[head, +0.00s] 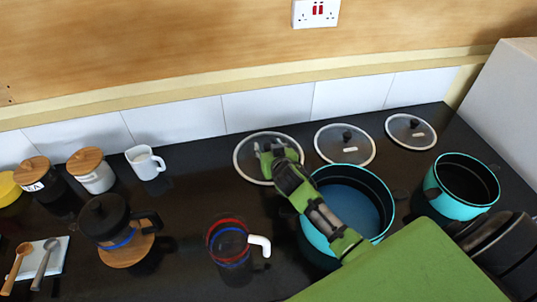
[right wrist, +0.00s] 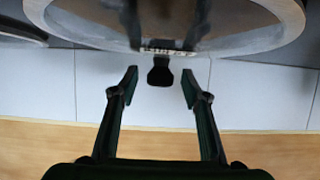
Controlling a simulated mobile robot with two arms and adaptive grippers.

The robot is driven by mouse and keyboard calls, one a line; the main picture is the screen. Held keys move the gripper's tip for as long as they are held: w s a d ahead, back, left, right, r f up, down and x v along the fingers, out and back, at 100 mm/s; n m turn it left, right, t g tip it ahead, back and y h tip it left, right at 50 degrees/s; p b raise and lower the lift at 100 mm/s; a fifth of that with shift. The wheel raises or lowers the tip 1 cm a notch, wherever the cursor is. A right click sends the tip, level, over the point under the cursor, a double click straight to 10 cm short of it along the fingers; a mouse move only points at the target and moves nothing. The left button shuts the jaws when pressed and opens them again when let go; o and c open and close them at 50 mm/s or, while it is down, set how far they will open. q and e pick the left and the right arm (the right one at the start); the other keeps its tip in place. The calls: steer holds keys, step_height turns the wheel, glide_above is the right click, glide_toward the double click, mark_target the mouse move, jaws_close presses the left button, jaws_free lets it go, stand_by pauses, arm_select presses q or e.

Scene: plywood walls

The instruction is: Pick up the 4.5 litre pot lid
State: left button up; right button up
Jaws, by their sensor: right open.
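Three glass lids with pale rims and dark knobs lie in a row along the back of the black counter in the head view: a large left lid (head: 240,167), a middle lid (head: 345,155) and a smaller right lid (head: 411,131). I cannot read a size on any of them. My right gripper (head: 272,152) is over the left lid and hides its knob there. In the right wrist view, my right gripper (right wrist: 159,77) is open, with the dark knob (right wrist: 160,75) between its fingertips and untouched. The lid's rim (right wrist: 270,30) fills the top. My left gripper is not in view.
A large turquoise pot (head: 318,237) stands under my right forearm, and a smaller one (head: 455,207) is farther right. A glass jug (head: 229,245), a French press (head: 104,220) and a white mug (head: 144,163) stand left. The tiled wall (head: 265,107) is close behind the lids.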

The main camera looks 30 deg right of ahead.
steer(key=shift+w+f, duration=0.1)
steer(key=shift+w, duration=0.1)
jaws_close()
stand_by(0.3)
